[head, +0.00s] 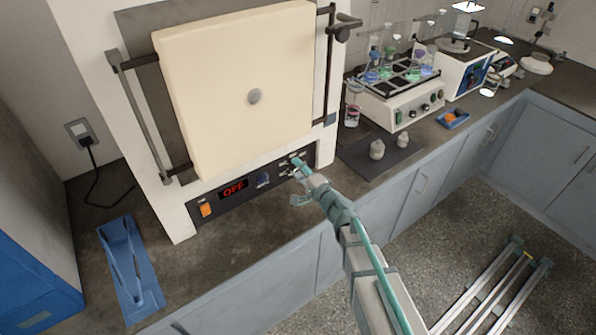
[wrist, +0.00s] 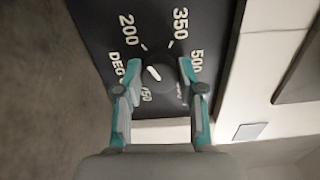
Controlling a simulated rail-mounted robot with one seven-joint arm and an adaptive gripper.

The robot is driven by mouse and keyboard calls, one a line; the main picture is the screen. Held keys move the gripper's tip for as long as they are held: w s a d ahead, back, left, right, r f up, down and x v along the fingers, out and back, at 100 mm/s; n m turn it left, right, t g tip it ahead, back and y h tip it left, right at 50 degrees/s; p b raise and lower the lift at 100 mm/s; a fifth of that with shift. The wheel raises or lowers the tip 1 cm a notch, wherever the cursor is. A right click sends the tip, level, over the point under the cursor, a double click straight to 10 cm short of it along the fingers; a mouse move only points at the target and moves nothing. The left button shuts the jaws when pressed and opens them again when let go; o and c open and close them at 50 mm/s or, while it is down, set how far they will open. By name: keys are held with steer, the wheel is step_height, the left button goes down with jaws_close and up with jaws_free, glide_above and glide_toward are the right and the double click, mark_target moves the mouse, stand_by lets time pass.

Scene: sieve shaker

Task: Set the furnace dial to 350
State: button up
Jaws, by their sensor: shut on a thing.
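The furnace (head: 110,100) has a dark control panel (head: 227,203) below its cream door. In the wrist view the round black dial (wrist: 166,75) has a short white mark, tilted to the upper left, roughly towards the 200 side. Labels 200, 350 (wrist: 180,24) and 500 surround it, with a partly hidden label ending in 50 below. My gripper (wrist: 158,76) has its teal fingertips on either side of the dial, shut on it. In the head view my gripper (head: 298,170) is at the right end of the panel and hides the dial.
The red display (head: 233,188) reads OFF; an orange switch (head: 206,210) is at its left. A blue holder (head: 128,268) lies on the counter at left. A dark mat (head: 375,160) with small grey pieces and a flask shaker (head: 398,103) stand at right.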

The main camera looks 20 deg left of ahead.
steer(key=m+b, duration=0.2)
steer(key=shift+f+b, duration=0.25)
steer(key=shift+b, duration=0.05)
steer(key=m+b, duration=0.2)
steer(key=shift+m, duration=0.4)
steer(key=m+b, duration=0.1)
steer(key=m, duration=0.5)
steer(key=shift+r+b, duration=0.2)
steer(key=shift+b, duration=0.15)
steer(key=o, duration=1.1)
steer(key=shift+o, duration=0.2)
steer(key=shift+d, duration=0.1)
steer(key=v, duration=1.2)
steer(key=shift+s+r, duration=0.1)
